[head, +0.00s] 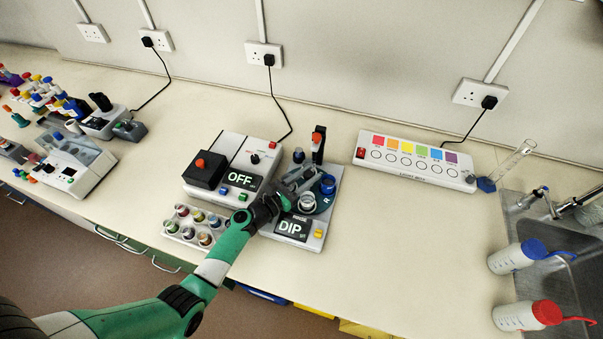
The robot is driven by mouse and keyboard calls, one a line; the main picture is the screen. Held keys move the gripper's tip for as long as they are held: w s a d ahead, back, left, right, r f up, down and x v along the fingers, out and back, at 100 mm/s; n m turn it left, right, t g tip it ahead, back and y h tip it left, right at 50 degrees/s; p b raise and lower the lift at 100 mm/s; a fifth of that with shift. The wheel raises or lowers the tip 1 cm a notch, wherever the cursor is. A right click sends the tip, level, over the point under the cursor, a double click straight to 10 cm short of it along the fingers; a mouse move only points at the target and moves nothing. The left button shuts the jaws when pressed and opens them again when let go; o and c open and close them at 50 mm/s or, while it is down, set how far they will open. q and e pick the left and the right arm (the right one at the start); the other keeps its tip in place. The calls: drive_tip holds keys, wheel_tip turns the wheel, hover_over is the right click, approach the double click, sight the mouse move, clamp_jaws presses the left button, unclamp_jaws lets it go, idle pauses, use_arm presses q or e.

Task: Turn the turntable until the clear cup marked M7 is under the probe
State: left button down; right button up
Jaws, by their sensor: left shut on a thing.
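The turntable (326,204) is a dark blue-grey disc on a white unit with a DIP display (291,228). My left gripper (297,180) reaches over its left side and is shut on a part of it; the gripper hides the exact spot. A clear cup (307,201) stands at the turntable's front, and a blue round piece (328,184) is at its right. The M7 mark is too small to read, so I cannot tell which cup bears it. A black upright with an orange-red top (318,139), perhaps the probe's post, stands behind. My right gripper is out of view.
A light box with coloured squares (412,160) lies behind right. Wash bottles (515,256) stand by the sink. The bench right of the turntable is clear.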

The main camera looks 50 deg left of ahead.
use_arm(q)
drive_tip(key=c, duration=0.5)
unclamp_jaws()
drive_tip(key=shift+c, duration=0.2)
drive_tip(key=s, duration=0.4)
drive_tip(key=s+p, duration=0.1)
drive_tip(key=s, duration=0.2)
drive_tip(key=s+p, duration=0.1)
drive_tip(key=s, duration=0.3)
drive_tip(key=shift+s+d, duration=0.3)
drive_tip(key=shift+d, duration=0.05)
